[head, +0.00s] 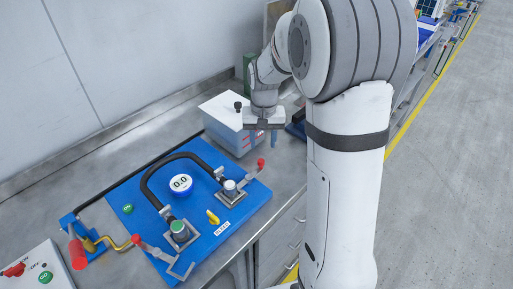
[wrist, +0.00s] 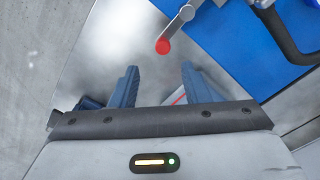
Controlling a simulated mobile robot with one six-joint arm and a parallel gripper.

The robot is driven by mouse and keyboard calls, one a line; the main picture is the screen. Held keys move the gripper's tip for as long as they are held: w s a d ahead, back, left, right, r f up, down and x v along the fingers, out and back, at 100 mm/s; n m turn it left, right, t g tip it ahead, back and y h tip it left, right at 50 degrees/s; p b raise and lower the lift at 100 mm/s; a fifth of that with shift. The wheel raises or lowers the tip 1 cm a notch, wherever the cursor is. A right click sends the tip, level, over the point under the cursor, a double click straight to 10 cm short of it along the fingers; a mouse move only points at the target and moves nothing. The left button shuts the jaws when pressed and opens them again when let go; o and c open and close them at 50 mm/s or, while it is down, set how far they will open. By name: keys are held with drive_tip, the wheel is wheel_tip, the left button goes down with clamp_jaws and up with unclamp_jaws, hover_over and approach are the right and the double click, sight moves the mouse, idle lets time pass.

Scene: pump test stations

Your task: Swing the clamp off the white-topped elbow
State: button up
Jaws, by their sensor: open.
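The white-topped elbow (head: 230,186) stands at the right part of a blue board (head: 150,200), at one end of a black hose (head: 148,178). My gripper (head: 262,138) is open and empty, above the bench behind the board. Its two blue fingers (wrist: 160,75) point toward the red tip, apart from it. The elbow is not identifiable in the wrist view.
A second elbow (head: 180,230) with a greenish top has its own red-tipped clamp lever (head: 137,240). A gauge (head: 181,184) reads 0.0. A yellow handle (head: 212,216) stands between the elbows. A white box (head: 222,118) is close beside my gripper. A control box (head: 38,270) lies front left.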

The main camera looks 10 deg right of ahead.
sight(261, 160)
drive_tip(key=f, duration=0.7)
drive_tip(key=shift+s+a+p, duration=0.1)
drive_tip(key=shift+a+p, duration=0.15)
drive_tip(key=shift+p, duration=0.05)
drive_tip(key=shift+c, duration=0.2)
clamp_jaws()
drive_tip(key=shift+f, duration=0.1)
